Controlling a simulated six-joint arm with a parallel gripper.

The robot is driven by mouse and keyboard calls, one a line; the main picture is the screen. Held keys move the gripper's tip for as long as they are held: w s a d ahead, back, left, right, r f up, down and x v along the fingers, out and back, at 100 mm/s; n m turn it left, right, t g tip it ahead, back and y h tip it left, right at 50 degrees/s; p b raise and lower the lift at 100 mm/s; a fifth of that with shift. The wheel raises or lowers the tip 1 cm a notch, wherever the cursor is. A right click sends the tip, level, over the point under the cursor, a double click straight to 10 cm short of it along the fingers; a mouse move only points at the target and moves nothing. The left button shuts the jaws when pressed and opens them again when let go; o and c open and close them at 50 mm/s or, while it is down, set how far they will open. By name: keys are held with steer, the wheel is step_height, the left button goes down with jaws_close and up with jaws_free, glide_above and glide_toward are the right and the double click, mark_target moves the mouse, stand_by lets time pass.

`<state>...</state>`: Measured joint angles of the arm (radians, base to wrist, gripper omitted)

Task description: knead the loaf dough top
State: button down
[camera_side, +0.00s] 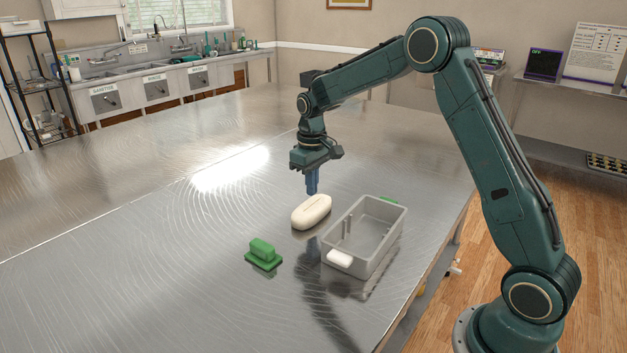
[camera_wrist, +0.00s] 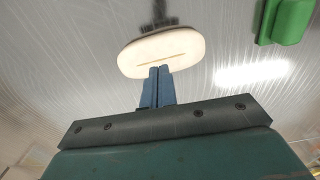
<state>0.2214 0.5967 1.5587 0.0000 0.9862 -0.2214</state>
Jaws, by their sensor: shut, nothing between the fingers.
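The loaf dough (camera_side: 312,212) is a cream-white oval with a line along its top, lying on the metal table left of the grey bin. My gripper (camera_side: 312,192) points down with its blue fingers together and empty. Its fingertips are just above or at the dough's far end; I cannot tell whether they touch. In the wrist view the dough (camera_wrist: 162,52) lies beyond the shut fingertips (camera_wrist: 160,70), which overlap its near edge.
A grey open bin (camera_side: 385,240) with a white tab on its front stands close to the right of the dough. A green block on a green base (camera_side: 263,254) sits at the front left. It also shows in the wrist view (camera_wrist: 288,20). The table's left side is clear.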

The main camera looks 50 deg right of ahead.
mark_target(312, 205)
steer(key=shift+f, duration=1.6)
stand_by(1.2)
steer(key=shift+r, duration=1.35)
steer(key=shift+f, duration=1.7)
steer(key=shift+r, duration=0.1)
stand_by(0.9)
steer(key=shift+r, duration=1.4)
steer(key=shift+r, duration=0.15)
